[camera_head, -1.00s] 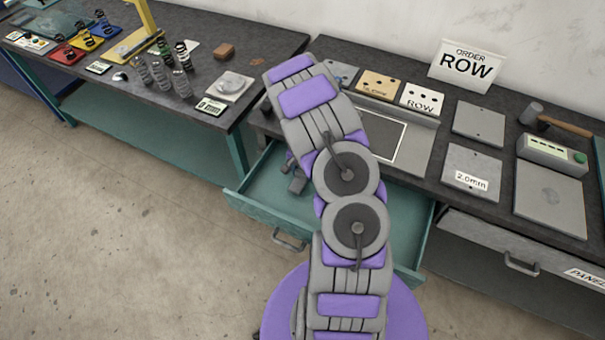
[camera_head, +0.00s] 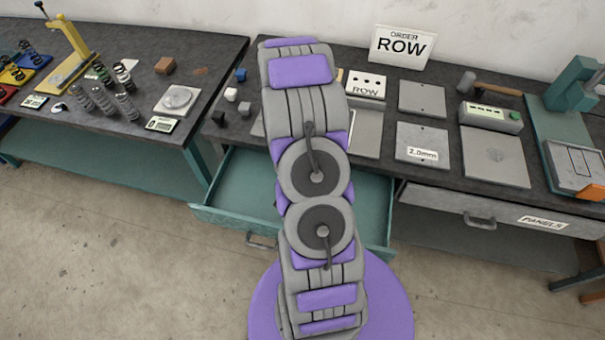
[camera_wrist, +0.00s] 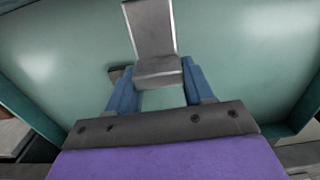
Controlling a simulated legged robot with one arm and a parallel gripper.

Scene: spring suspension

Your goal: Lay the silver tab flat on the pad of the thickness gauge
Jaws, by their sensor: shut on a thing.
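In the wrist view the silver tab (camera_wrist: 150,35) is a grey metal piece with a bend, held between the blue fingers of my gripper (camera_wrist: 157,80). It is over the teal drawer floor; I cannot tell its height above it. In the head view my arm hides the gripper and tab. I cannot tell for sure which device is the thickness gauge. A box with a display and green button (camera_head: 491,117) stands behind a grey plate (camera_head: 495,156) on the right bench. A square block with a round pad (camera_head: 178,98) is on the left bench, beside a small readout (camera_head: 162,124).
The open teal drawer (camera_head: 235,185) juts out below the right bench. Several springs (camera_head: 103,99) stand on the left bench. The right bench carries plates, including one marked 2.0mm (camera_head: 422,153), a hammer (camera_head: 500,88) and a ROW sign (camera_head: 402,46).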

